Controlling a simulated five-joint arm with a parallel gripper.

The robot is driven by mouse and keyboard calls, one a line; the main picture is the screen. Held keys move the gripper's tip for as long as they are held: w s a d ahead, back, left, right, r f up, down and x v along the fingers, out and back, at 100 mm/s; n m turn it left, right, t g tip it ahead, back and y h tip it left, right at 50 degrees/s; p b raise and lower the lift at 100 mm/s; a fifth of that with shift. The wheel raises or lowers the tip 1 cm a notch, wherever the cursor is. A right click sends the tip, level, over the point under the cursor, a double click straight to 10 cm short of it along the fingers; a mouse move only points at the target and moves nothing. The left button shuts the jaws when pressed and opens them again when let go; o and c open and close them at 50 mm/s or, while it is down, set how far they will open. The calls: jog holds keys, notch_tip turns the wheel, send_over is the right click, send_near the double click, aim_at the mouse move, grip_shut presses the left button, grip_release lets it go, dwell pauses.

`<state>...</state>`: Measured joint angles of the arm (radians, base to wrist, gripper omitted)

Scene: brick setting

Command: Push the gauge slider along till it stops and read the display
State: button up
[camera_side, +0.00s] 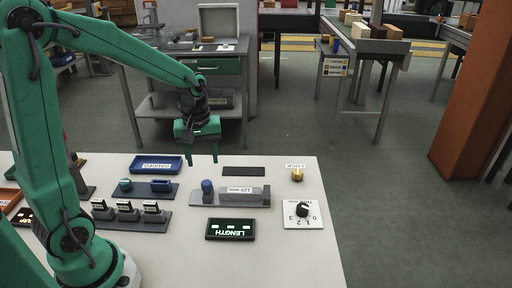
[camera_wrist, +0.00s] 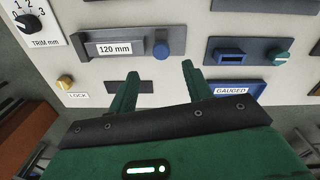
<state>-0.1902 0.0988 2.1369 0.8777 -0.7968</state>
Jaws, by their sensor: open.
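The gauge (camera_side: 230,203) is a grey rail on the white table. A grey bar (camera_side: 235,190) labelled "120 mm" lies along it. The blue-knobbed slider (camera_side: 207,191) stands at the bar's left end in the side view; I cannot tell whether they touch. In the wrist view the slider knob (camera_wrist: 161,50) is just beyond my fingertips. The LENGTH display (camera_side: 231,229) is in front of the gauge and shows green dashes, no number. My gripper (camera_side: 203,160) is open and empty, above the table near its back edge, behind the slider.
A blue GAUGED tray (camera_side: 155,165) and a dark panel (camera_side: 137,192) with a teal knob and blue part are left. A brass LOCK knob (camera_side: 297,175) and TRIM dial (camera_side: 303,211) are right. A flat black strip (camera_side: 244,171) lies behind the gauge.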

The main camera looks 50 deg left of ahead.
aim_at(206, 182)
jog(key=shift+w+a+f+n, duration=0.25)
jog(key=shift+f+n, duration=0.05)
jog(key=shift+f, duration=0.35)
jog(key=shift+f, duration=3.9)
